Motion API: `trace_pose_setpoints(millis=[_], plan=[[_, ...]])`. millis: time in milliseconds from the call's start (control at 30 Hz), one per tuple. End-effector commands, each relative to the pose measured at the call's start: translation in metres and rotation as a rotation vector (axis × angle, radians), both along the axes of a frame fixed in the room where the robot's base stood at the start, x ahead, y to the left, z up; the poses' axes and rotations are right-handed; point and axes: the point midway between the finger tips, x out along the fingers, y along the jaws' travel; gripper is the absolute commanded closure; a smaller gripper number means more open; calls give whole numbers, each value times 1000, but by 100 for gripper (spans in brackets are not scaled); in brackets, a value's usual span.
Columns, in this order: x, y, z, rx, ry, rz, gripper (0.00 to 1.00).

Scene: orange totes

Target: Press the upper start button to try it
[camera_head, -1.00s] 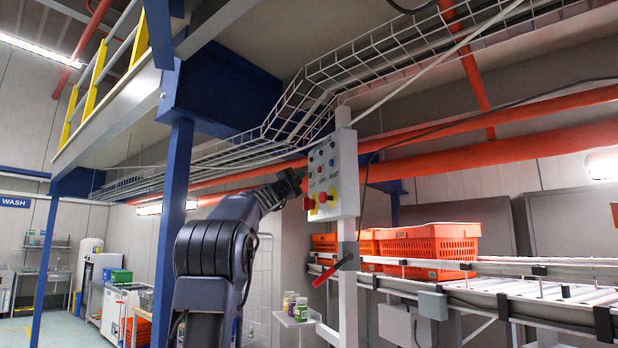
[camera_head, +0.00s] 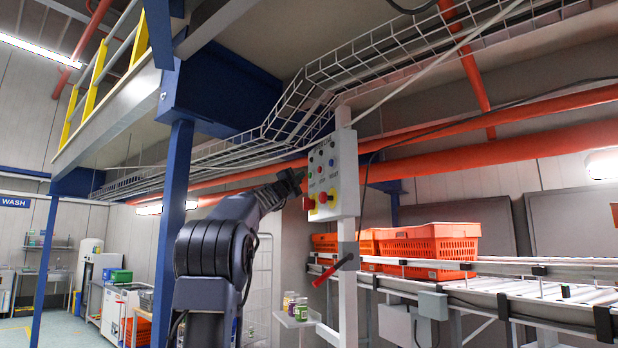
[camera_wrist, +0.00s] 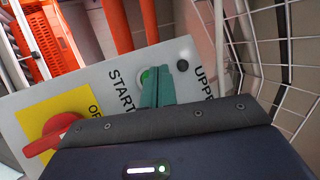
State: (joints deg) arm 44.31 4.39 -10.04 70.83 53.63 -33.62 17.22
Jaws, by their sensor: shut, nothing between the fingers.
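A pale control box (camera_head: 345,165) on a white post carries several coloured buttons and red knobs on yellow plates. In the wrist view, a green button (camera_wrist: 146,77) sits between the word START and a label beginning UPPE, partly hidden by my fingers. My gripper (camera_wrist: 159,72) has its teal fingers together and empty, their tips over or right beside the green button. I cannot tell whether they touch it. In the head view, my gripper (camera_head: 301,178) is at the left of the box, close to its button face.
A wire cable tray (camera_head: 300,108) runs above the box. Orange totes (camera_head: 430,246) stand on a conveyor at right. A small shelf (camera_head: 298,318) with jars is below.

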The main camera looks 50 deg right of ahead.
Motion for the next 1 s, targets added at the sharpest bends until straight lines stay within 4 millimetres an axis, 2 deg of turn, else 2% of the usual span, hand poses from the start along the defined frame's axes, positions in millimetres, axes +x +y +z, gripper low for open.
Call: trace_pose_setpoints(millis=[567, 1000], plan=[[0, 0, 0, 0, 0, 0, 100], [-4, -7, 0, 0, -1, 1, 100]])
